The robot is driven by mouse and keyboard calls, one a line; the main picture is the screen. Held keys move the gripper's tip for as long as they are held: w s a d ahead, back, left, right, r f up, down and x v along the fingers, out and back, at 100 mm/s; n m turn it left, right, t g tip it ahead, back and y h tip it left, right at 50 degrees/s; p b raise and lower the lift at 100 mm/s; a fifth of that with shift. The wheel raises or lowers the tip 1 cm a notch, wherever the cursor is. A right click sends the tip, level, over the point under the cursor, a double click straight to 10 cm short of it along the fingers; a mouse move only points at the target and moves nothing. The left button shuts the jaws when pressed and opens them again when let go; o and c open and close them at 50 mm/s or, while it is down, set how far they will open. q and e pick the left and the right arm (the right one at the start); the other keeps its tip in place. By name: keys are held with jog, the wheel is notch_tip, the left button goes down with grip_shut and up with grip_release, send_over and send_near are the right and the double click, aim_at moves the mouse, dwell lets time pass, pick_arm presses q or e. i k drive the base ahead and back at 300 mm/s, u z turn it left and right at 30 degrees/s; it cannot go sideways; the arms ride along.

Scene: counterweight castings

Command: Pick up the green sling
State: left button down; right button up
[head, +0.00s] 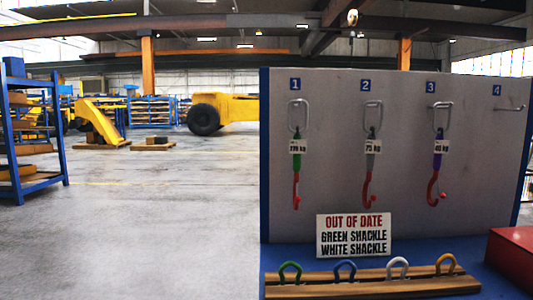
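The green sling (297,164) hangs on the peg under number 1 on the grey board (330,190). It has a pale metal link at the top, a white weight tag, a short green body and a red hook at the bottom. A grey sling (371,160) hangs under number 2 and a purple sling (437,163) under number 3, each with a tag and red hook. The peg under number 4 (509,108) is empty. Neither of my grippers shows.
A sign (353,236) reads "OUT OF DATE GREEN SHACKLE WHITE SHACKLE". Below it, a wooden rack (370,289) holds green, blue, white and yellow shackles on a blue surface. A red box (513,262) stands at right. A blue shelf (62,140) stands far left; the floor between is clear.

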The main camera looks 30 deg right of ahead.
aim_at(298, 145)
jog(key=i, duration=1.55)
jog(key=u, duration=1.3)
jog(key=i, duration=1)
jog(key=z, duration=1.55)
